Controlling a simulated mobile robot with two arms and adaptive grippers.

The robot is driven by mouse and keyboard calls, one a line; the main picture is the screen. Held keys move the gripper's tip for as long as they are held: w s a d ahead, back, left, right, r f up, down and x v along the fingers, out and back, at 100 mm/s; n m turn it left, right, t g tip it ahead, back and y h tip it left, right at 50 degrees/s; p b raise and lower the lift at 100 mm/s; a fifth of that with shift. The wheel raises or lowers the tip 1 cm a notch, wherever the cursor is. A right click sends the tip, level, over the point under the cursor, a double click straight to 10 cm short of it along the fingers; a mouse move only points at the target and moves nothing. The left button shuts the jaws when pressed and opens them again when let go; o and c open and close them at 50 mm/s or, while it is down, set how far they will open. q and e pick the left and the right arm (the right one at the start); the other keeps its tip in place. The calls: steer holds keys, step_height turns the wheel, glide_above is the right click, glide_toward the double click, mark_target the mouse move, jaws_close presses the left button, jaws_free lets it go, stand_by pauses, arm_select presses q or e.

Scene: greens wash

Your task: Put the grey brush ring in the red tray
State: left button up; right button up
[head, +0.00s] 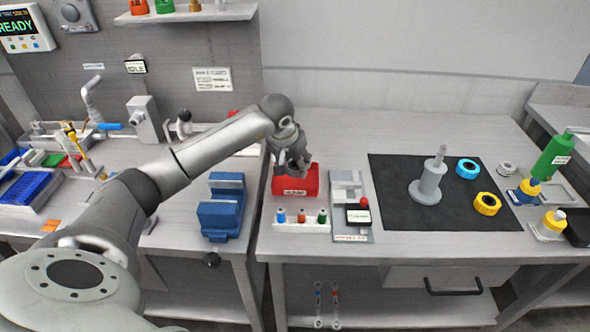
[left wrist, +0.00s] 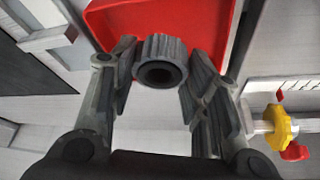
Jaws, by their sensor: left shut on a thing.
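My left gripper (head: 288,160) is shut on the grey brush ring (left wrist: 152,47), a dark grey ribbed ring with a round hole. In the left wrist view the ring sits between the two fingers, with the red tray (left wrist: 205,14) behind it. In the head view the gripper hangs over the back part of the red tray (head: 310,180), and the ring (head: 300,165) is partly hidden among the fingers. I cannot tell whether the ring touches the tray. My right gripper is not in view.
A row of small bottles (head: 301,218) stands in front of the tray. A grey device with a red knob (head: 364,202) is to its right. A black mat (head: 395,180) holds a grey post (head: 430,182), a blue ring (head: 467,169) and a yellow ring (head: 487,204). A blue block (head: 221,210) stands left.

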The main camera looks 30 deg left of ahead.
mark_target(293, 168)
arm_select(q)
steer(key=shift+w+f+p, duration=0.2)
steer(key=shift+f+p, duration=0.15)
steer(key=shift+f, duration=0.2)
step_height(293, 168, down, 2)
steer(key=shift+p, duration=0.5)
steer(key=shift+a+f, duration=0.1)
steer(key=shift+f, duration=0.2)
steer(key=shift+f, duration=0.15)
steer(key=o, duration=1)
